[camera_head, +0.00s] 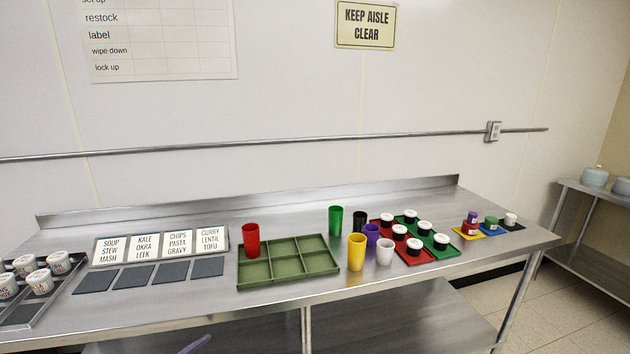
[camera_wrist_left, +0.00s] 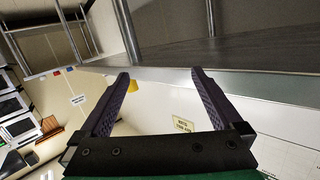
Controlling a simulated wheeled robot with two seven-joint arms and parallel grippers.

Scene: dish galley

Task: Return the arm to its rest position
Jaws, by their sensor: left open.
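My left gripper (camera_wrist_left: 160,76) shows in the left wrist view, with its two dark fingers spread apart and nothing between them. That view is tilted, with the underside and edge of a metal table beyond the fingers. In the head view, a small purple piece at the bottom edge is probably part of my left gripper; the rest of the arm is out of frame. My right gripper is in neither view.
A steel table (camera_head: 270,312) holds a green compartment tray (camera_head: 290,284) with a red cup (camera_head: 251,241) at its back left corner. Several loose cups stand right of it, including a yellow cup (camera_head: 356,252). Lidded jars, label cards and dark pads are also on the table.

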